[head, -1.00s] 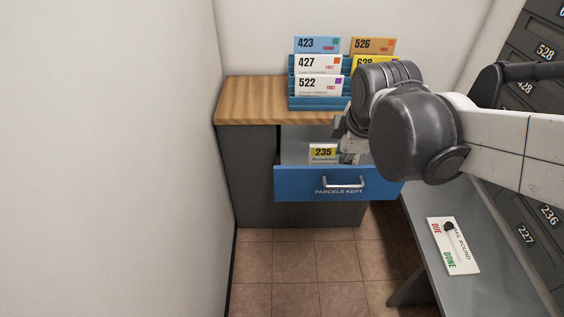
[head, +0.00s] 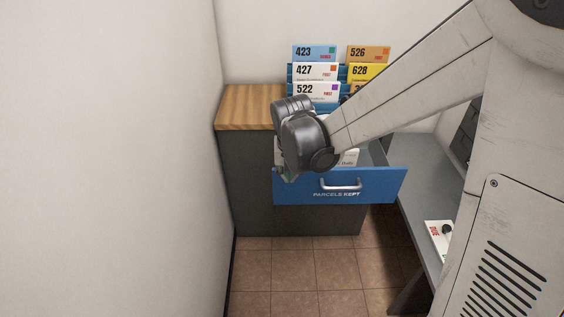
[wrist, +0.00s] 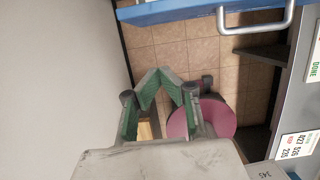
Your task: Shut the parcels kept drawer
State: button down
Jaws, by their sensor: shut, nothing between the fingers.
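The parcels kept drawer (head: 380,187) has a blue front with a silver bar handle (head: 341,184) and stands pulled out from the grey cabinet (head: 246,180). A pale item with print (head: 349,157) shows inside it. My gripper (head: 290,177) is at the left end of the drawer front, mostly hidden behind my wrist. I cannot tell whether it touches the front. In the wrist view my gripper (wrist: 160,78) is shut and empty, with green finger pads. There the drawer front (wrist: 178,11) and handle (wrist: 254,25) cross the top, apart from the fingertips.
The cabinet's wooden top (head: 245,104) carries a blue rack of numbered cards (head: 316,72). A white wall (head: 110,160) stands close on the left. A grey bench (head: 423,180) with a sign (head: 438,240) is at right.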

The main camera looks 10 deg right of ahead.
aim_at(289, 185)
jog(key=w+f+b, duration=0.1)
jog(key=f, duration=0.2)
jog(key=w+f+b, duration=0.1)
jog(key=w+f, duration=0.1)
jog(key=f, duration=0.1)
jog(key=w+f+b, duration=0.1)
jog(key=w+f, duration=0.1)
jog(key=f, duration=0.1)
jog(key=shift+d+f, duration=0.1)
jog(key=shift+d, duration=0.3)
jog(key=shift+w, duration=0.65)
jog(key=shift+w, duration=0.1)
